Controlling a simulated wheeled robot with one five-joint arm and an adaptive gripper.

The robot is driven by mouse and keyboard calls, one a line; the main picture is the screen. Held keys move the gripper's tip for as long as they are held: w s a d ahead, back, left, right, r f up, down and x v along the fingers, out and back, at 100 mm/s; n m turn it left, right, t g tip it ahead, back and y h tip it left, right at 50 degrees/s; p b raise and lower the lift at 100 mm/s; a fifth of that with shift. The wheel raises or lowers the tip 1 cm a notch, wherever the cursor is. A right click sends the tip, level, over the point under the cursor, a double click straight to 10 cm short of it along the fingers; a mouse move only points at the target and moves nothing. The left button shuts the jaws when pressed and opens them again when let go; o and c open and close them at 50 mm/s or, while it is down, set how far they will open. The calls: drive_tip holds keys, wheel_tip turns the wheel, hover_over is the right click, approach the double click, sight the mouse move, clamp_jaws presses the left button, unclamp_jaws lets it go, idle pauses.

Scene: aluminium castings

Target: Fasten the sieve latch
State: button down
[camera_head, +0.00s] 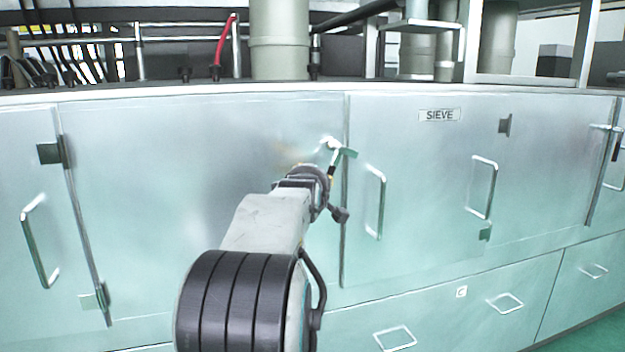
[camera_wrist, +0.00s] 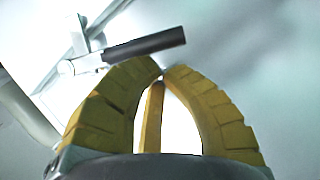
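The sieve latch (camera_head: 347,153) is at the seam beside the left edge of the door labelled SIEVE (camera_head: 440,115). In the wrist view the latch shows as a pale metal bracket with a dark bar-shaped handle (camera_wrist: 145,45), tilted slightly up to the right. My gripper (camera_wrist: 163,73) has yellow ribbed fingers with their tips together just below the handle, and nothing shows between them. Whether the tips touch the handle cannot be told. In the head view my gripper (camera_head: 333,163) is small and partly hidden by my wrist, close below the latch.
The SIEVE door has an upright bar handle (camera_head: 376,202) to the right of my gripper. A second handle (camera_head: 483,187) is further right. Drawers with handles (camera_head: 394,338) lie below. The panel (camera_head: 180,150) to the left is flat and clear. Pipes and a red hose (camera_head: 222,45) stand above the top edge.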

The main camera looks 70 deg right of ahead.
drive_tip(key=shift+f, duration=0.1)
drive_tip(key=f+n+b, duration=0.1)
drive_tip(key=b, duration=0.3)
drive_tip(key=s+d+f+n+h+b, duration=0.1)
drive_tip(key=b, duration=0.4)
drive_tip(key=shift+s+b, duration=0.2)
drive_tip(key=shift+b, duration=0.1)
drive_tip(key=shift+s+d+f+n+b, duration=0.2)
drive_tip(key=shift+n+b, duration=0.3)
drive_tip(key=shift+b, duration=0.4)
drive_tip(key=shift+s+d+r+h+b, duration=0.1)
drive_tip(key=shift+s+d+h+b, duration=0.2)
drive_tip(key=shift+s+b, duration=0.15)
